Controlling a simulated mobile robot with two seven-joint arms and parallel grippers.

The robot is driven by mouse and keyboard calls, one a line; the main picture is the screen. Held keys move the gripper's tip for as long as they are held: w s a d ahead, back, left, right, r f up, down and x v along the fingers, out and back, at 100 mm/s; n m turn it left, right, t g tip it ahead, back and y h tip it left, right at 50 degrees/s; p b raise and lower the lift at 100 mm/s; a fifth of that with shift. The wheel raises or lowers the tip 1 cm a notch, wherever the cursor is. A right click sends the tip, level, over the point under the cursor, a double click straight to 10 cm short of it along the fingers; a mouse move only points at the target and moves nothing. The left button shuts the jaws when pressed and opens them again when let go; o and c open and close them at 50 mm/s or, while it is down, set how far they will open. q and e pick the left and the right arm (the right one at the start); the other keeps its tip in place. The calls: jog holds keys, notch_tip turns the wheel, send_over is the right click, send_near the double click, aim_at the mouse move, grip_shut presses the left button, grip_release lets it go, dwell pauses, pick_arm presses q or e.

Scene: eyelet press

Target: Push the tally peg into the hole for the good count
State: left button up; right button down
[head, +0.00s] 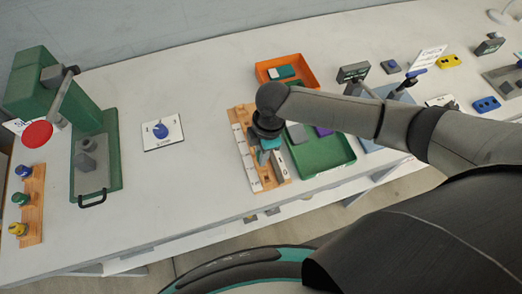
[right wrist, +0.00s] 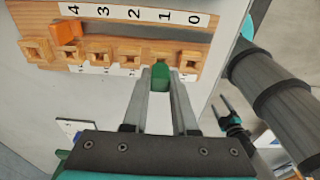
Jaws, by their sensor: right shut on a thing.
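The wooden tally board (head: 237,112) lies near the table's front edge, with white number strips. In the right wrist view the board (right wrist: 225,10) shows a row of raised square sockets and the numbers 4 to 0. My right gripper (head: 264,152) is over the board. In the right wrist view the right gripper (right wrist: 160,82) is shut on a green peg (right wrist: 160,76). The peg's far end is at the socket roughly in line with 1; I cannot tell whether it has entered the hole.
A green tray (head: 322,162) and an orange tray (head: 301,63) lie close to the board. A white card with a blue piece (head: 161,130) lies left of it. The green press (head: 112,150) stands at the far left. The table between card and board is clear.

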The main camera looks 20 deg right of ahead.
dwell(0.7)
jog(key=shift+p, duration=0.35)
jog(key=shift+p, duration=0.65)
dwell(0.8)
jog(key=shift+f+b, duration=0.6)
jog(key=shift+f, duration=0.3)
jog(key=c, duration=0.6)
grip_release()
jog(key=shift+r+p, duration=2.55)
jog(key=shift+p, duration=0.2)
